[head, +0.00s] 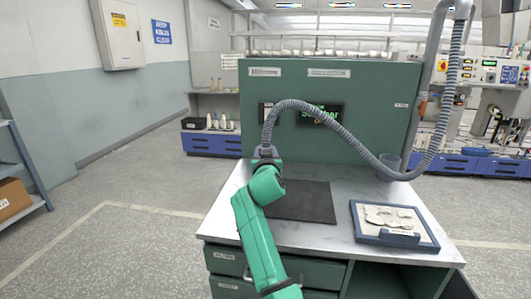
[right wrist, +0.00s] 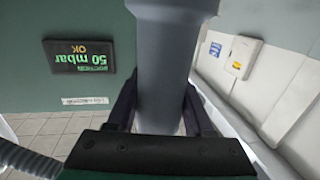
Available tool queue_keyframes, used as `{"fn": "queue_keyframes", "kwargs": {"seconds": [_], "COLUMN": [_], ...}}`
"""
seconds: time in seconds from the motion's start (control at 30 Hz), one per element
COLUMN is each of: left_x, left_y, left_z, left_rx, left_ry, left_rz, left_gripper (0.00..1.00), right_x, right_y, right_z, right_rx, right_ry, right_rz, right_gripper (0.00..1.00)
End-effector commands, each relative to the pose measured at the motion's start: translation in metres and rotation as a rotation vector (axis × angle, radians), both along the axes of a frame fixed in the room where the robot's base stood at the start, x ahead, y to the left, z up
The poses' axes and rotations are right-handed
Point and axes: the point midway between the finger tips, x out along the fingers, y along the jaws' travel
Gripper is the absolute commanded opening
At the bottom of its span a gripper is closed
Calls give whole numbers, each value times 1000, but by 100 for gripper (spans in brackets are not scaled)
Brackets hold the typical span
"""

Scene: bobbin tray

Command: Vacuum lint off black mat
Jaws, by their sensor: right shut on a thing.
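The black mat (head: 312,204) lies flat on the metal worktop, partly hidden behind my green arm. No lint can be made out on it at this size. My right gripper (head: 266,153) is at the mat's back left, shut on the grey vacuum nozzle at the end of the ribbed hose (head: 335,122). In the right wrist view the grey nozzle (right wrist: 167,75) stands between the dark fingers of my right gripper (right wrist: 165,112). The nozzle's tip is hidden in the head view, so I cannot tell whether it touches the mat. My left gripper is not in view.
A blue-rimmed tray (head: 358,229) with pale pieces sits right of the mat. A grey cup-like holder (head: 388,163) stands at the back right. The green panel (head: 370,90) closes off the back; its display (right wrist: 78,57) reads 50 mbar OK. Worktop (head: 340,255) in front is bare.

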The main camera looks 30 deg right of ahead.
Motion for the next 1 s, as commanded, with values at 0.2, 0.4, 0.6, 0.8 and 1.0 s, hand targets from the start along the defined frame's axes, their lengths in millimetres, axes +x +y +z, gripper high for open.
{"fn": "queue_keyframes", "kwargs": {"seconds": [0.2,0.4,0.6,0.8,1.0], "left_x": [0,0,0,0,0], "left_y": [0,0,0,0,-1], "left_z": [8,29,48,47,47], "left_rx": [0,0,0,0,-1], "left_ry": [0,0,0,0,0], "left_rz": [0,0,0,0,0], "left_gripper": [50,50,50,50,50], "right_x": [0,0,0,0,0], "right_y": [0,0,0,0,0], "right_z": [10,37,61,61,61], "right_rx": [-1,0,0,0,0], "right_ry": [-2,-4,-2,-1,-1], "right_rz": [0,1,0,0,0], "right_gripper": [0,0,0,0,0]}}
